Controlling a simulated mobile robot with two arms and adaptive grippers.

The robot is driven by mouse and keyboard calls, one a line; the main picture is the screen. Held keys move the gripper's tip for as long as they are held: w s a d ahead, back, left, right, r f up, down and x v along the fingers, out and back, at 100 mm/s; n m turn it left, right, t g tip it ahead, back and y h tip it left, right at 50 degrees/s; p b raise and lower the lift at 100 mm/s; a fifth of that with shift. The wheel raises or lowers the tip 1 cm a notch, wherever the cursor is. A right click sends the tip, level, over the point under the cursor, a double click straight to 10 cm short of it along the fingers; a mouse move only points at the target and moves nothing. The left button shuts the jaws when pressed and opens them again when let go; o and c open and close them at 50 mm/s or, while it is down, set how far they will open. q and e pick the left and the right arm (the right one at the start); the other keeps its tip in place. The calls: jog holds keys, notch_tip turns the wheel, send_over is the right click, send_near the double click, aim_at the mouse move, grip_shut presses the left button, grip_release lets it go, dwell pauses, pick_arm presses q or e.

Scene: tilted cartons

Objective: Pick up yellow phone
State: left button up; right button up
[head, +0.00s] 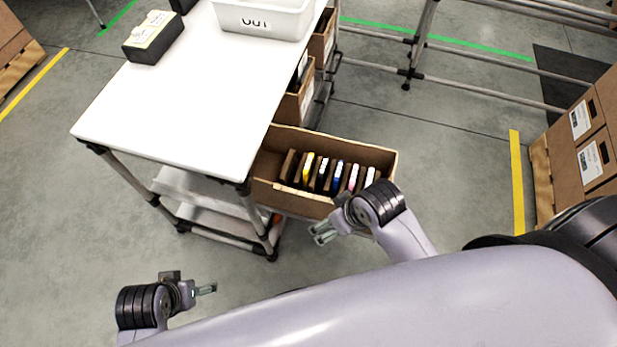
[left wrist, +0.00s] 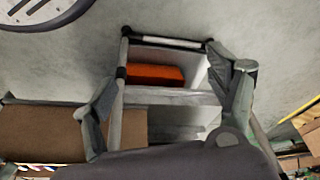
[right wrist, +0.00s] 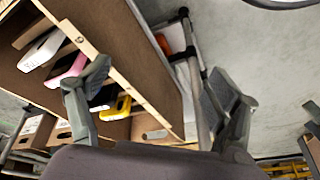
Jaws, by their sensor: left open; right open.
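The yellow phone (head: 308,167) stands on edge in a tilted brown carton (head: 384,158) in the head view, near the left end of a row of phones. In the right wrist view the yellow phone (right wrist: 117,109) shows partly behind the carton's edge. My right gripper (head: 322,233) is open and empty, in front of the carton's near wall and outside it. My left gripper (head: 206,289) is open and empty, low at the left, well apart from the carton and facing the table's lower shelves in its wrist view.
Blue, pink, white and dark phones share the carton, with brown dividers between. A white table (head: 180,100) stands left of the carton, bearing a white bin (head: 262,20) and a black box (head: 153,38). Stacked cartons (head: 590,140) stand at the right.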

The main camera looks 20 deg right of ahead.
jog(key=w+a+r+n+y, duration=0.1)
jog(key=w+a+r+n, duration=0.15)
jog(key=w+a, duration=0.4)
pick_arm(q)
notch_tip(320, 180, down, 18)
jog(key=s+b, duration=0.2)
pick_arm(e)
jog(key=w+d+r+n+g+h, duration=0.1)
jog(key=w+d+r+n+g, duration=0.15)
jog(key=w+r, duration=0.35)
jog(key=w+d+r+n+g+h, duration=0.1)
jog(key=w+d+r+n+h, duration=0.2)
jog(key=w, duration=0.4)
jog(key=y+b, duration=0.1)
jog(key=b, duration=0.1)
send_over(309, 162)
jog(key=f, duration=1)
jog(key=shift+w+d+f, duration=0.1)
jog(key=shift+w+f, duration=0.05)
jog(key=shift+w, duration=0.05)
jog(key=f+b, duration=0.2)
jog(key=f, duration=0.3)
jog(key=shift+s+f, duration=0.1)
jog(key=shift+s, duration=0.1)
jog(key=shift+f, duration=0.3)
pick_arm(q)
notch_tip(309, 162, up, 17)
jog(key=w, duration=0.1)
jog(key=shift+w, duration=0.15)
